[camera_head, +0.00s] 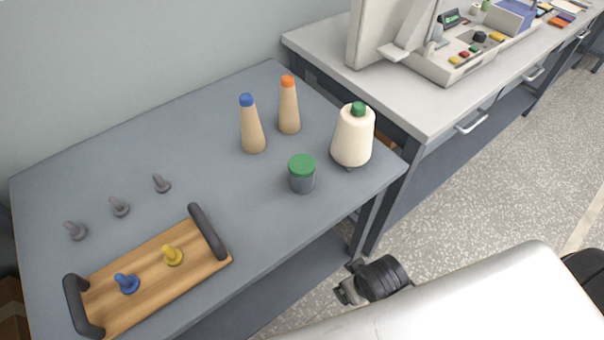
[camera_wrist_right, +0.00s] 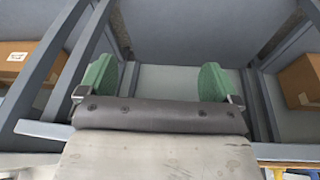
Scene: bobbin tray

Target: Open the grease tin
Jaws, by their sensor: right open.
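The grease tin (camera_head: 302,181) is a small grey cylinder with a green lid (camera_head: 302,163). It stands upright near the right part of the blue-grey table, and the lid sits on it. My right gripper shows in the right wrist view (camera_wrist_right: 155,80), with its two green finger pads wide apart and nothing between them. That view looks at table legs and a low shelf, and the tin is not in it. In the head view a dark part of my arm is beyond the table's front edge, clear of the tin. My left gripper is not in view.
A cream thread cone (camera_head: 353,137) stands close to the tin's right. Tan cones with blue (camera_head: 252,131) and orange (camera_head: 289,108) tops stand behind. A wooden tray (camera_head: 146,283) holds blue and yellow pegs; grey pegs (camera_head: 119,206) stand behind it. The table between tray and tin is clear.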

